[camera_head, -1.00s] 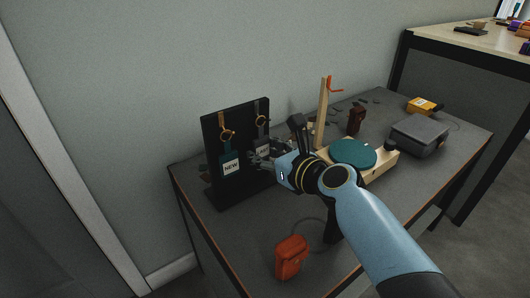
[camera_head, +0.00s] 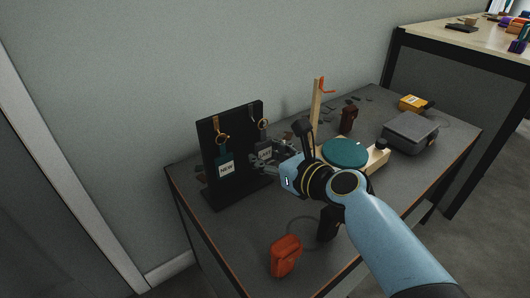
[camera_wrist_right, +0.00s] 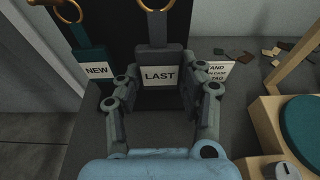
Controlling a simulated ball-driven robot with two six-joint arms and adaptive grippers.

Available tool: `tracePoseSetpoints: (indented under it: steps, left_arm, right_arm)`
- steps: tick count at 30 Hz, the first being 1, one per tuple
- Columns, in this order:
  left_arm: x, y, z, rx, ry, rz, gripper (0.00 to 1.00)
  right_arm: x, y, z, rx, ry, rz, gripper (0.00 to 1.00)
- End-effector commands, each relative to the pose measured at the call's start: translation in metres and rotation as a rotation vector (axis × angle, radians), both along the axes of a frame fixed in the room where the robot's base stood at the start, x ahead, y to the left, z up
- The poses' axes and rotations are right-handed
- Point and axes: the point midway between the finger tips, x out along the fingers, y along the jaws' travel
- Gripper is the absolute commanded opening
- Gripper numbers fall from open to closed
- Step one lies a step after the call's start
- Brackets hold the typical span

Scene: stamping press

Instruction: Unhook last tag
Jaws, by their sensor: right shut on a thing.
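The dark grey LAST tag (camera_wrist_right: 160,76) is upright between the fingers of my right gripper (camera_wrist_right: 166,100) in the wrist view. My right gripper (camera_head: 271,160) is shut on the tag's sides. In the head view the tag (camera_head: 264,148) is in front of the black board's right edge, partly hidden by the fingers. Its brass ring (camera_head: 264,123) is above it, near the right strap on the board (camera_head: 232,130). I cannot tell whether the ring is still on its hook. My left gripper is not in view.
The teal NEW tag (camera_head: 225,163) hangs left of the LAST tag. A wooden stand with a green disc (camera_head: 345,152) is to the right, a grey box (camera_head: 410,132) beyond it. An orange pouch (camera_head: 286,255) lies near the front. A small sign (camera_wrist_right: 217,72) stands behind the fingers.

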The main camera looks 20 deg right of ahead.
Motion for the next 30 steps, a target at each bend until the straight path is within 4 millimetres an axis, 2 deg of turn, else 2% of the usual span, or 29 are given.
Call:
tracePoseSetpoints:
  steps: [9,24,30]
  left_arm:
    - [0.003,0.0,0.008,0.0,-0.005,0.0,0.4]
    - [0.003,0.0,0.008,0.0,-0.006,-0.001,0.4]
    - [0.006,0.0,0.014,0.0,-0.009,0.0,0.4]
  right_arm:
    - [-0.009,-0.004,0.006,-0.001,-0.001,0.0,0.0]
    - [-0.01,-0.004,0.006,-0.001,0.0,0.0,0.0]
    - [-0.021,-0.009,0.009,0.0,0.001,0.0,0.0]
